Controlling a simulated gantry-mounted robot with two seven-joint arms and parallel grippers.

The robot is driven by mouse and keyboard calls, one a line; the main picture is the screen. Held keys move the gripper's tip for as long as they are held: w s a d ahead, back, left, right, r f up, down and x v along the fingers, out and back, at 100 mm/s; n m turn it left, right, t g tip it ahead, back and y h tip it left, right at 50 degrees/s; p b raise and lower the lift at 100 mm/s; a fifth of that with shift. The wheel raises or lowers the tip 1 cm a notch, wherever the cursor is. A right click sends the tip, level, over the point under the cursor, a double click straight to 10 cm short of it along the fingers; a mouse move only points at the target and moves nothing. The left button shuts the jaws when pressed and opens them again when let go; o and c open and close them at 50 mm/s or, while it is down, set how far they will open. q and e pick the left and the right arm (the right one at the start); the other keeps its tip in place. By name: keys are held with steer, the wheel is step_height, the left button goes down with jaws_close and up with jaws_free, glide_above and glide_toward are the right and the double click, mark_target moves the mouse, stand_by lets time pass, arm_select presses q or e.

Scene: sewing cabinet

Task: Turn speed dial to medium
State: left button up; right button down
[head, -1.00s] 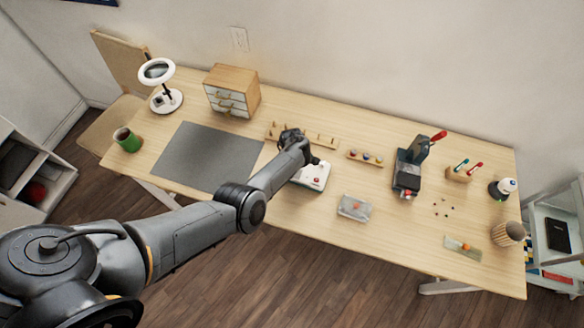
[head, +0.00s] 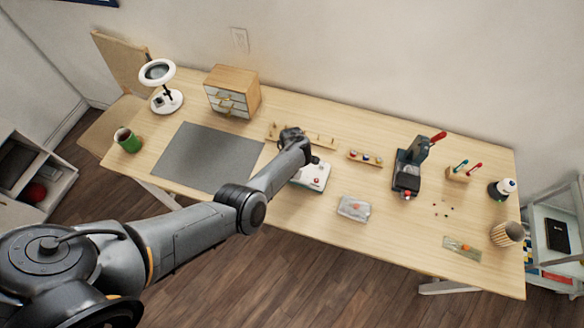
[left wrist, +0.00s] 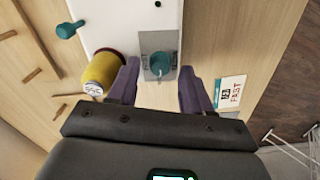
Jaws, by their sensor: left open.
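My left gripper (left wrist: 160,92) is open in the left wrist view, with its two purple fingers apart. A teal knob (left wrist: 160,65), which looks like the speed dial, stands on a grey plate (left wrist: 150,45) between and just beyond the fingertips. I cannot tell whether either finger touches it, and its setting is not readable. The plate is on a white machine (left wrist: 115,28), also seen in the head view (head: 314,177), partly behind my left arm. A small card (left wrist: 231,92) reading "FAST" lies right of the fingers. My right gripper is not in view.
A yellow spool (left wrist: 103,70) stands close to the left finger. Another teal knob (left wrist: 68,29) juts from the machine's left side. A peg rack (head: 322,142) is behind the machine, and a packet (head: 354,208) lies to its right. A grey mat (head: 205,158) lies left.

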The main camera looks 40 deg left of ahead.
arm_select(q)
step_height(320, 180, up, 10)
steer(key=p, duration=0.3)
steer(key=shift+p, duration=0.3)
